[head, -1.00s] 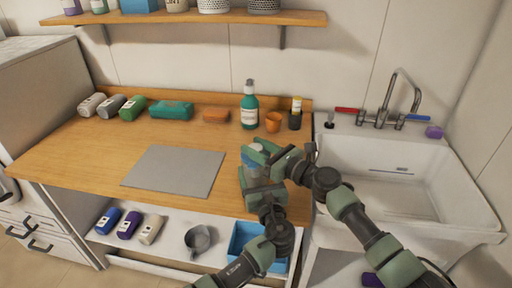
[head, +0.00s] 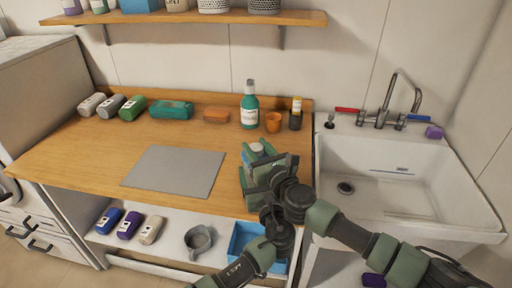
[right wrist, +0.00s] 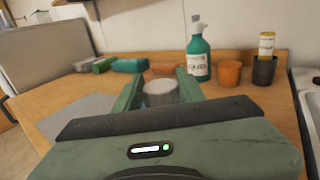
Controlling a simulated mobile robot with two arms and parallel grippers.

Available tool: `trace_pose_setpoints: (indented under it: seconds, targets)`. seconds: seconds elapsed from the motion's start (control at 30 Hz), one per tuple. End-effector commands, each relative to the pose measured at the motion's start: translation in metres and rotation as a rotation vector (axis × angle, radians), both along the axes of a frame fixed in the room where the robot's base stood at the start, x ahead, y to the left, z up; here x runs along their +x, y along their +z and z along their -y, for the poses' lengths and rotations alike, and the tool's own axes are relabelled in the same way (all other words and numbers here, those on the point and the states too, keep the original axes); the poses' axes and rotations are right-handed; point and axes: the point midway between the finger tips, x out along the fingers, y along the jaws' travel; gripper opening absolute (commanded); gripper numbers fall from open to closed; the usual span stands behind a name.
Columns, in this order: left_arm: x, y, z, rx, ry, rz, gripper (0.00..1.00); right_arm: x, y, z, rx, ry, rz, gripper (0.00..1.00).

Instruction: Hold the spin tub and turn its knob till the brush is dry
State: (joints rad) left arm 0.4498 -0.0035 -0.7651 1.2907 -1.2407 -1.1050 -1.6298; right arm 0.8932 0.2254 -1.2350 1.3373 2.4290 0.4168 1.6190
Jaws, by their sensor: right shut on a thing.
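The spin tub (head: 257,149) stands near the counter's right front edge, mostly hidden by my grippers; its pale round top shows. My right gripper (head: 264,164) is at the top of the tub. In the right wrist view its two green fingers (right wrist: 160,88) flank the pale round knob (right wrist: 160,94), and it is shut on this. My left gripper (head: 250,182) is low beside the tub, its fingers largely covered, so I cannot tell whether they are shut. I cannot make out the brush.
A teal pump bottle (head: 249,108), an orange cup (head: 273,122) and a dark cup (head: 295,120) stand behind the tub. A grey mat (head: 174,171) lies left, with clear counter around it. The white sink (head: 390,200) is right. A blue bin (head: 236,240) sits below.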

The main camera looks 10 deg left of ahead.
Motion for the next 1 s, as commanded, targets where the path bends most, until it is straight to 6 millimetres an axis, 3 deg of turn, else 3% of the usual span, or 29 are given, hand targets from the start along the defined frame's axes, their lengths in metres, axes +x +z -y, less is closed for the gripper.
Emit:
trace_pose_setpoints:
  seconds: [0.37,0.4,0.47,0.8,1.0]
  targets:
    - [0.000,-0.002,0.001,0.003,-0.003,-0.004,0.20,-0.001,0.000,-0.002,-0.002,0.002,0.001,0.00]
    - [0.000,-0.002,0.001,0.003,-0.003,-0.004,0.20,-0.001,0.000,-0.002,-0.002,0.002,0.001,0.47]
    - [0.000,-0.002,0.001,0.003,-0.002,-0.004,0.20,-0.001,0.000,-0.001,-0.002,0.002,0.001,0.61]
    - [0.000,-0.001,0.000,0.001,-0.001,-0.004,0.20,0.000,0.001,0.000,-0.001,-0.001,0.001,0.61]
    - [0.000,-0.001,0.000,0.000,0.000,-0.002,0.20,0.000,0.028,0.000,-0.002,0.000,0.004,0.61]
